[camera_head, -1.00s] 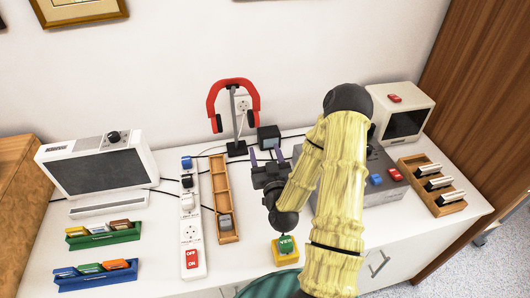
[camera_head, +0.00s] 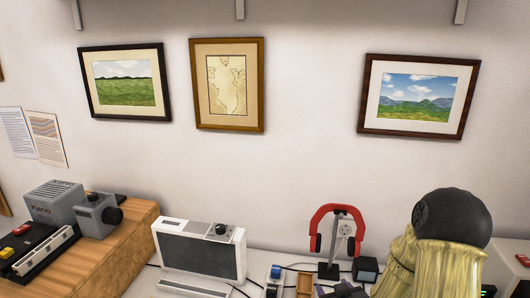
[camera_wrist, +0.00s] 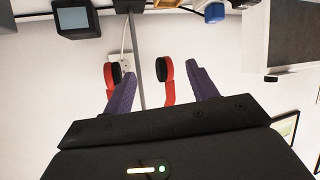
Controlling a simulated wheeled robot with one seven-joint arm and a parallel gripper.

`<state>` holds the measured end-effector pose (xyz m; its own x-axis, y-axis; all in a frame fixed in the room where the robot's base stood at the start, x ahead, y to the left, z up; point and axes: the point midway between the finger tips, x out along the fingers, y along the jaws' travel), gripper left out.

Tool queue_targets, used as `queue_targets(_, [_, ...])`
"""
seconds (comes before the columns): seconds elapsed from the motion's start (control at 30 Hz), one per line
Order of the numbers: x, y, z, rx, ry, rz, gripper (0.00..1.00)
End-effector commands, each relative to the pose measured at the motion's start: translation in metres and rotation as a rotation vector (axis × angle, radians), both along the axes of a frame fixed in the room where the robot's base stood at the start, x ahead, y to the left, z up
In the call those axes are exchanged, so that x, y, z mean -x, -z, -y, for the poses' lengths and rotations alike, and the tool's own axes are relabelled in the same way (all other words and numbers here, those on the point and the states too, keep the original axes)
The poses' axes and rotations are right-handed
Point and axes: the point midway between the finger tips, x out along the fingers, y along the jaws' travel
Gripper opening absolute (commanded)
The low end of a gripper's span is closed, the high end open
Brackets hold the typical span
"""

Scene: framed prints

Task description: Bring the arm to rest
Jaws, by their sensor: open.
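My arm (camera_head: 435,262) stands at the lower right of the head view, its dark round joint uppermost. My gripper (camera_wrist: 160,68) shows in the wrist view with two purple fingers spread apart and nothing held between them. The red headphones (camera_wrist: 167,92) on their stand appear beyond the fingers there, and the view is upside down. In the head view only the top of my gripper (camera_head: 343,290) shows at the bottom edge, in front of the headphones (camera_head: 337,213); the rest is cut off.
Three framed prints hang on the wall: green field (camera_head: 125,83), map (camera_head: 228,84), mountains (camera_head: 418,96). A white radio-like device (camera_head: 200,250), a black cube (camera_head: 365,269) and a wooden box with grey devices (camera_head: 130,235) stand below.

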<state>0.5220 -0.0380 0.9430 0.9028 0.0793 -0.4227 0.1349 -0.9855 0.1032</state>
Motion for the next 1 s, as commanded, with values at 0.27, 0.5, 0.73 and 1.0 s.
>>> queue_targets(0.27, [0.031,-0.026,-0.014,0.041,-0.008,-0.29,0.58])
queue_targets(0.5, [0.074,-0.056,-0.021,0.04,0.046,-0.527,0.58])
queue_targets(0.73, [0.129,-0.093,-0.029,0.007,0.121,-0.743,0.58])
queue_targets(1.0, [0.174,-0.118,-0.038,-0.035,0.171,-0.899,0.58])
